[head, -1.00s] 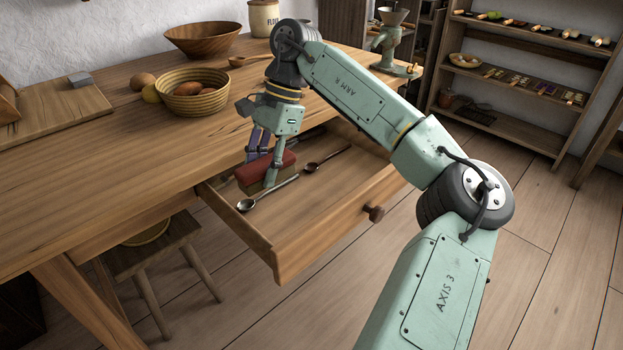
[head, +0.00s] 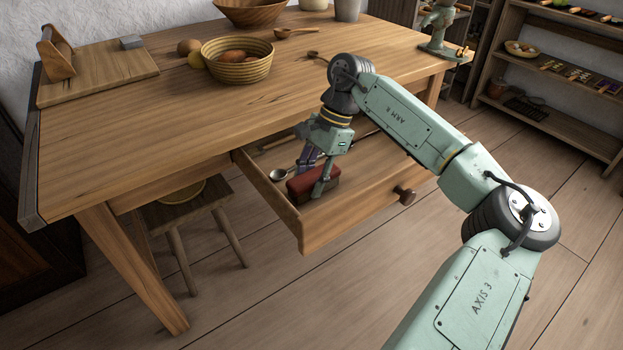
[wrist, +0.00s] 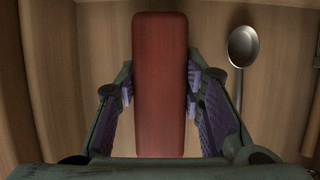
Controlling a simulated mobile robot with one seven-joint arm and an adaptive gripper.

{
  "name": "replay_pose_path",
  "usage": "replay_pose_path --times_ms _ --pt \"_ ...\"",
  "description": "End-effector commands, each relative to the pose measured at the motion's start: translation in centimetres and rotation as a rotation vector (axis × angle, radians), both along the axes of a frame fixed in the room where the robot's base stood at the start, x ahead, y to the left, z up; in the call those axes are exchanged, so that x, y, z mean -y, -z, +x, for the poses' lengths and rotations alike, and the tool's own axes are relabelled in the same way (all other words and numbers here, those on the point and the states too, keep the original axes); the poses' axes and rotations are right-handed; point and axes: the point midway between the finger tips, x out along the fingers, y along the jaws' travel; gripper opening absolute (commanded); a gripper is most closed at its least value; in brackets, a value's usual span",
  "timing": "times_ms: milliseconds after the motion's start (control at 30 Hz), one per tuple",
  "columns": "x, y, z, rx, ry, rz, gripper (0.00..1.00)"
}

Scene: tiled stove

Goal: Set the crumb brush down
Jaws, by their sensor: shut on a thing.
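The crumb brush (head: 302,188) has a dark red back and is low inside the open drawer (head: 352,216), near its front left corner. My gripper (head: 315,180) points down and is shut across the brush. In the wrist view the brush (wrist: 160,60) runs lengthwise between the two purple-padded fingers (wrist: 160,90), with a pad against each side. I cannot tell whether its underside touches the drawer floor. A metal spoon (head: 281,175) lies behind and left of the brush; a spoon bowl (wrist: 243,46) shows to its right in the wrist view.
The drawer's front panel with its knob (head: 405,196) is close to the brush. The table (head: 150,135) above holds a woven bowl (head: 238,72), a cutting board (head: 95,75) and a wooden spoon (head: 293,33). A stool (head: 185,205) stands below left.

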Motion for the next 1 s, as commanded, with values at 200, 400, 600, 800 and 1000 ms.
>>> replay_pose_path --times_ms 200,400,600,800,1000 --pt "-0.02 0.27 0.0 0.001 -0.001 -0.001 0.09" --pt "-0.02 0.65 0.0 0.001 -0.001 -0.001 0.37" --pt "-0.02 0.59 0.0 0.001 -0.001 -0.001 0.5" --pt "-0.02 0.58 0.0 0.001 -0.001 -0.001 0.55" --pt "-0.01 0.36 0.0 0.001 -0.001 -0.001 0.55"
